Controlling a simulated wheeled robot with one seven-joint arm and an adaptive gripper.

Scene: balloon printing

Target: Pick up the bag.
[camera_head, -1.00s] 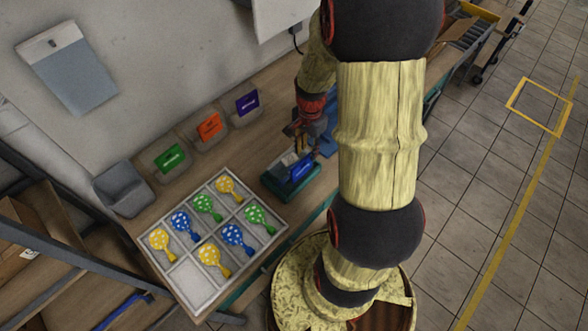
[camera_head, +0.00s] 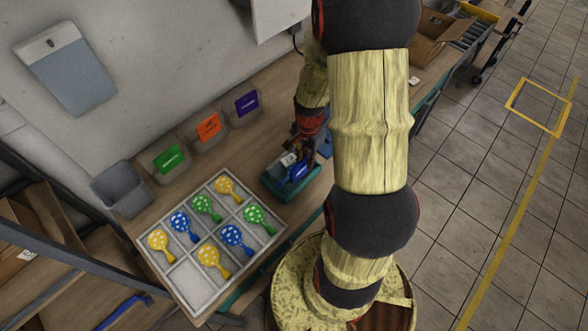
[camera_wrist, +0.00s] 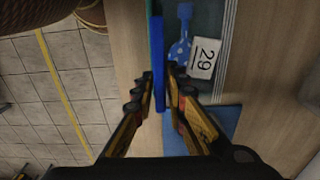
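A teal box (camera_head: 277,188) stands on the wooden table, with an upright blue plate (camera_head: 300,171) at its front. In the wrist view, the blue plate (camera_wrist: 159,60) shows edge-on as a narrow strip. Beside it, a blue dotted balloon (camera_wrist: 181,45) and a white card marked 29 (camera_wrist: 204,58) lie in the dark interior. I cannot make out a separate bag. My gripper (camera_wrist: 158,73) is open, its fingertips either side of the blue strip in the picture; I cannot tell whether they touch it. In the head view, my gripper (camera_head: 303,150) is at the box, partly hidden.
A divided grey tray (camera_head: 186,276) holds several dotted balloons to the left. Bins with green (camera_head: 169,158), orange (camera_head: 208,127) and purple (camera_head: 247,103) labels line the wall beside an empty grey bin (camera_head: 122,190). A blue flat piece (camera_wrist: 215,122) lies beside the box.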

